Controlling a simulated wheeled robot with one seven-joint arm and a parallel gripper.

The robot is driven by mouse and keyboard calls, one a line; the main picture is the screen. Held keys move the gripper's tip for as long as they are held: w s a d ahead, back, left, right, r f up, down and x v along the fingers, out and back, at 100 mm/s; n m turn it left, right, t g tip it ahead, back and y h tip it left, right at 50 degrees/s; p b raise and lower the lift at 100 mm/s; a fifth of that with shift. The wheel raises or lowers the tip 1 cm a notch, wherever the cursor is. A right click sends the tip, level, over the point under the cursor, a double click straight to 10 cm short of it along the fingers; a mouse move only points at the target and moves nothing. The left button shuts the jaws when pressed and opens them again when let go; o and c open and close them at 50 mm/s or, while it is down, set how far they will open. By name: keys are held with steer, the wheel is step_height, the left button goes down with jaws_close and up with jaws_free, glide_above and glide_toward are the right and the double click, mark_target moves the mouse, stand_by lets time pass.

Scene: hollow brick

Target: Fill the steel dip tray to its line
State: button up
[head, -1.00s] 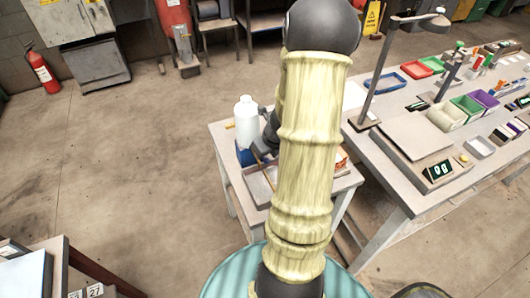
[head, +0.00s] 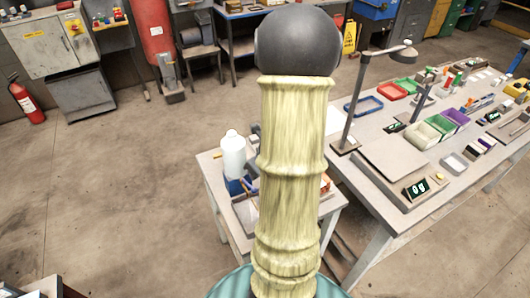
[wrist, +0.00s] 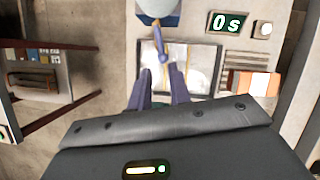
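The steel dip tray (head: 243,212) lies on a small white table, partly hidden behind my arm in the head view. In the wrist view the tray (wrist: 204,56) is a shallow, shiny rectangle just beyond my fingertips; I cannot make out a line or any liquid in it. A white bottle (head: 233,154) stands upright behind the tray in the head view. My gripper (wrist: 162,75) is open with an empty gap between its dark fingers, at the tray's near left edge. A thin blue-grey rod-like thing (wrist: 159,42) reaches over the tray's left part.
A blue thing (head: 237,186) stands by the bottle. A display reading 0 s (wrist: 226,23) sits beyond the tray, and an orange and white box (wrist: 248,85) to its right. A long workbench (head: 372,190) with a lamp (head: 366,85) stands at right.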

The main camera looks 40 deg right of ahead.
steer(key=p+v, duration=0.3)
steer(key=v, duration=0.4)
steer(key=shift+r, duration=0.35)
steer(key=shift+a, duration=0.1)
steer(key=a+r+m+g, duration=0.2)
steer(key=a+m, duration=2.1)
steer(key=m, duration=1.2)
steer(key=shift+w+a+r+m, duration=0.15)
steer(key=shift+r+m, duration=0.25)
steer(key=shift+r, duration=0.35)
